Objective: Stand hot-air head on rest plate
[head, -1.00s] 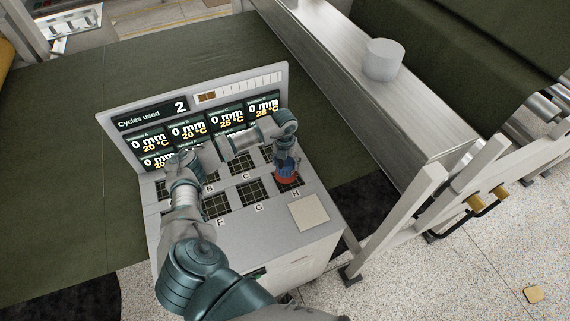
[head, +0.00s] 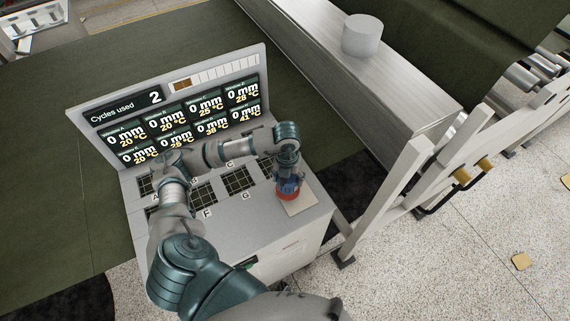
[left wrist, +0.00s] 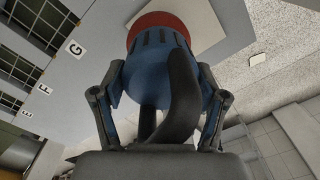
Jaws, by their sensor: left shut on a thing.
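The hot-air head (head: 288,193), blue with a red lower end, is held by my left gripper (head: 288,176), red end down. In the left wrist view the two fingers of the left gripper (left wrist: 160,96) close on both sides of the blue hot-air head (left wrist: 135,80), which has a dark curved piece. The rest plate (head: 302,208) is a beige square at the console's front right. The red end overlaps part of the plate (left wrist: 205,22) in both views. I cannot tell whether it touches. My right gripper is not seen.
The grey console (head: 260,225) has a grid of dark lettered windows and an upright display panel (head: 165,105) behind them, reading 2 cycles used. A metal rail with a grey cylinder (head: 362,35) lies to the right. A white frame post (head: 385,200) stands close right of the console.

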